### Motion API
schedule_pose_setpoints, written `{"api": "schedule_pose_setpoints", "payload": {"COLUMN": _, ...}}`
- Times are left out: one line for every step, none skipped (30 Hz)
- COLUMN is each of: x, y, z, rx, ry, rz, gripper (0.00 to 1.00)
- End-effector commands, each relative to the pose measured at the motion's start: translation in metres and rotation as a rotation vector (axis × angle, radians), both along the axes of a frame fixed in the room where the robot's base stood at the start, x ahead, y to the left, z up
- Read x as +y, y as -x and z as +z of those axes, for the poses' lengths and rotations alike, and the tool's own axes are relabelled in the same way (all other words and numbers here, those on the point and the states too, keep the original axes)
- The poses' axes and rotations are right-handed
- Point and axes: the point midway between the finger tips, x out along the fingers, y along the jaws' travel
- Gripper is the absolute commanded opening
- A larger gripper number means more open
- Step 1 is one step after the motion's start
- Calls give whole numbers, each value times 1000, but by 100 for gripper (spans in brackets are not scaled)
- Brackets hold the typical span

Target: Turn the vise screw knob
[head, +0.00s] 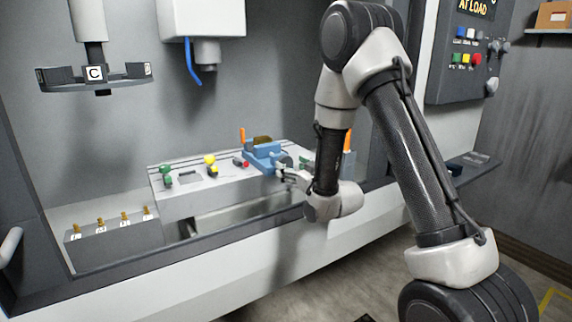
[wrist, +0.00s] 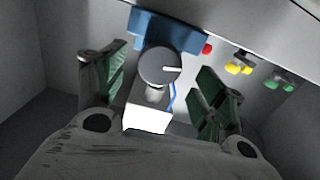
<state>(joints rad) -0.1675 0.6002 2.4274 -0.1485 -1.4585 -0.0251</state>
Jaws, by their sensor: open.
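The blue vise (head: 265,158) stands on the raised machine table, with an orange upright piece beside it. Its grey round screw knob (wrist: 160,66), with a white line across the face pointing right, faces the camera in the wrist view. The blue vise body (wrist: 180,29) shows behind it. My gripper (wrist: 162,72) is open, with one green-padded finger left of the knob and the other to its lower right. Gaps show on both sides. In the head view my gripper (head: 291,176) is at the vise's front, partly covering the knob area.
Green, yellow and red-tipped fittings (head: 211,166) stand left of the vise on the table (head: 225,190). Several tool holders (head: 110,233) stand in a rack at lower left. A tool carousel (head: 95,75) and spindle head (head: 205,20) hang above. A control panel (head: 465,60) is at right.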

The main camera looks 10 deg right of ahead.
Motion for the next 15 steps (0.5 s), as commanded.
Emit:
{"api": "schedule_pose_setpoints", "payload": {"x": 3, "y": -9, "z": 1, "rx": -3, "ry": -1, "rz": 0, "gripper": 71}}
{"api": "schedule_pose_setpoints", "payload": {"x": 5, "y": -13, "z": 1, "rx": -2, "ry": -1, "rz": 0, "gripper": 71}}
{"api": "schedule_pose_setpoints", "payload": {"x": 6, "y": -19, "z": 1, "rx": -2, "ry": -1, "rz": 0, "gripper": 71}}
{"api": "schedule_pose_setpoints", "payload": {"x": 7, "y": -23, "z": 1, "rx": -2, "ry": 0, "rz": -1, "gripper": 71}}
{"api": "schedule_pose_setpoints", "payload": {"x": 8, "y": -27, "z": 0, "rx": -1, "ry": 1, "rz": -1, "gripper": 71}}
{"api": "schedule_pose_setpoints", "payload": {"x": 9, "y": -30, "z": 0, "rx": 0, "ry": 1, "rz": -1, "gripper": 71}}
{"api": "schedule_pose_setpoints", "payload": {"x": 10, "y": -33, "z": 0, "rx": -1, "ry": 1, "rz": -1, "gripper": 71}}
{"api": "schedule_pose_setpoints", "payload": {"x": 11, "y": -35, "z": 0, "rx": -1, "ry": 1, "rz": -1, "gripper": 71}}
{"api": "schedule_pose_setpoints", "payload": {"x": 12, "y": -37, "z": 0, "rx": 0, "ry": 0, "rz": -1, "gripper": 71}}
{"api": "schedule_pose_setpoints", "payload": {"x": 12, "y": -37, "z": 0, "rx": 1, "ry": 0, "rz": -1, "gripper": 71}}
{"api": "schedule_pose_setpoints", "payload": {"x": 12, "y": -38, "z": 0, "rx": 1, "ry": 0, "rz": -1, "gripper": 71}}
{"api": "schedule_pose_setpoints", "payload": {"x": 12, "y": -39, "z": 0, "rx": 1, "ry": 0, "rz": -1, "gripper": 71}}
{"api": "schedule_pose_setpoints", "payload": {"x": 12, "y": -39, "z": 0, "rx": 1, "ry": 0, "rz": -1, "gripper": 71}}
{"api": "schedule_pose_setpoints", "payload": {"x": 12, "y": -39, "z": 0, "rx": 1, "ry": 0, "rz": -1, "gripper": 71}}
{"api": "schedule_pose_setpoints", "payload": {"x": 12, "y": -39, "z": 0, "rx": 1, "ry": 0, "rz": -1, "gripper": 71}}
